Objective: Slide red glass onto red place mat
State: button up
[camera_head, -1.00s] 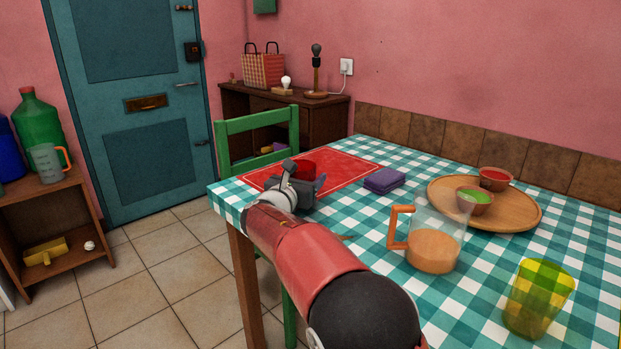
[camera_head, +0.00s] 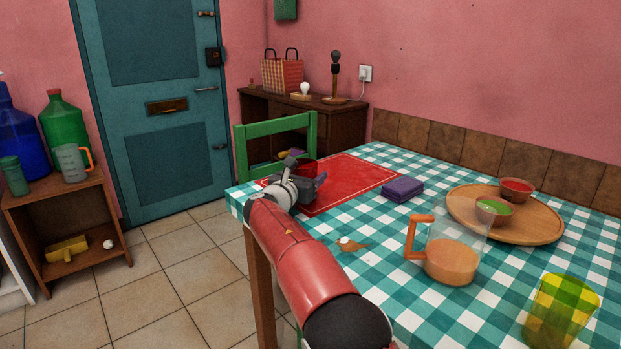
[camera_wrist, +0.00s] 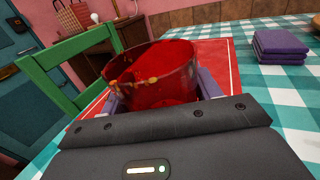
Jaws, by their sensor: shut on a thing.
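The red glass (camera_wrist: 152,75) is see-through red and fills the middle of the wrist view. My gripper (camera_head: 306,180) is shut on it, with a purple finger on each side. In the head view the red glass (camera_head: 304,168) is partly hidden behind my gripper. The red place mat (camera_head: 345,182) lies on the checked cloth at the table's far left end. The glass appears at the mat's left part; I cannot tell whether its base touches the mat. The mat (camera_wrist: 225,62) also shows behind the glass in the wrist view.
Folded purple napkins (camera_head: 402,189) lie right of the mat. A pitcher (camera_head: 452,252), a yellow-green glass (camera_head: 560,312), and a wooden tray (camera_head: 540,230) with two bowls stand further right. A small brown bird-like item (camera_head: 352,244) lies near my arm. A green chair (camera_head: 248,162) stands at the far edge.

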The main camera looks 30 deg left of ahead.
dwell(0.3)
jog(key=o, duration=1.2)
jog(key=s+b, duration=0.2)
jog(key=s, duration=0.5)
jog(key=shift+s, duration=0.45)
